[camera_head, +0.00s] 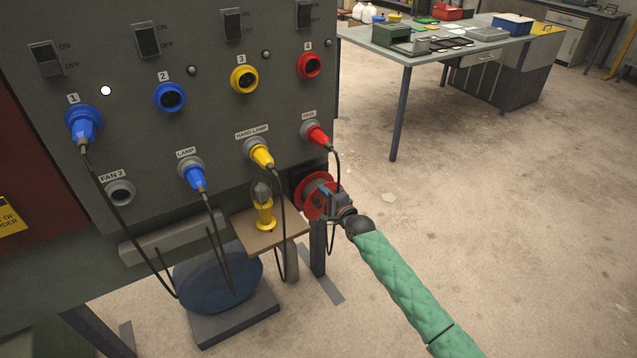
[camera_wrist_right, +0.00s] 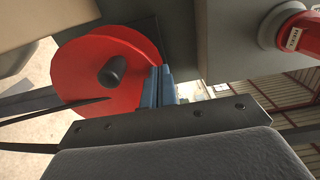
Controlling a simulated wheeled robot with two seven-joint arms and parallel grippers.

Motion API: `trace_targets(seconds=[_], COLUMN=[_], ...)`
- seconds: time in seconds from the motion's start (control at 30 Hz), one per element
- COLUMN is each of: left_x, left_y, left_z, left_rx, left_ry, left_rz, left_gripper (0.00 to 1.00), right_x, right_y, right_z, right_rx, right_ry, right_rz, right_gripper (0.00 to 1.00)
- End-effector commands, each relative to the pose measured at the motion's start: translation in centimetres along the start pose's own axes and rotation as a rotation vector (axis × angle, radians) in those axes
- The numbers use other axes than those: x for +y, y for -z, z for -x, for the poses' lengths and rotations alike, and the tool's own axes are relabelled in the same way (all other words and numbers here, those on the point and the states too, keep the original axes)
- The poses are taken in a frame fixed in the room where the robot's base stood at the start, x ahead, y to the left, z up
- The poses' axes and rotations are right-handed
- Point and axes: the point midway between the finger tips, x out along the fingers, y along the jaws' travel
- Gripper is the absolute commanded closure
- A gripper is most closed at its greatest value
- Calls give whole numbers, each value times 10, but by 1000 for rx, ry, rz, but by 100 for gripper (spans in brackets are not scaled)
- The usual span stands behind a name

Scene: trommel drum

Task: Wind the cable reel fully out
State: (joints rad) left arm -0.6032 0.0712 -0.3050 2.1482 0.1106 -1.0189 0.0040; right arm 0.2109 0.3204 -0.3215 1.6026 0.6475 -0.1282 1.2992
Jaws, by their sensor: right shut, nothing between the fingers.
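The red cable reel (camera_head: 314,189) is mounted at the lower right side of the grey panel, below the REEL socket. In the right wrist view the reel (camera_wrist_right: 88,62) shows as a red disc with a black knob (camera_wrist_right: 112,70) standing out from it. A red plug (camera_head: 317,134) sits in the REEL socket, and its black cable hangs down behind my right gripper. My right gripper (camera_head: 328,199) is at the reel's right edge, its blue fingers (camera_wrist_right: 157,86) shut and empty beside the disc, apart from the knob. My left gripper is not in view.
The grey panel (camera_head: 215,130) with switches and sockets fills the left. A yellow hand lamp (camera_head: 264,212) stands on a small brown shelf (camera_head: 285,232) left of the reel. A blue round lamp (camera_head: 205,283) is below. A workbench (camera_head: 400,57) stands at the back; the floor to the right is open.

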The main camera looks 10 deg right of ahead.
Motion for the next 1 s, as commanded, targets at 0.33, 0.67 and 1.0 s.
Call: trace_targets(seconds=[0.33,0.67,1.0], left_x=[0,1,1], left_y=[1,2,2], left_z=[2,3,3], left_rx=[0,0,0], left_ry=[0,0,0], left_rz=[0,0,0], left_gripper=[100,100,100], right_x=[-11,-22,-34], right_y=[23,40,56], right_z=[1,2,2], right_rx=[4,5,5], right_ry=[-5,-7,-7], right_rz=[4,5,5], right_gripper=[100,100,100])
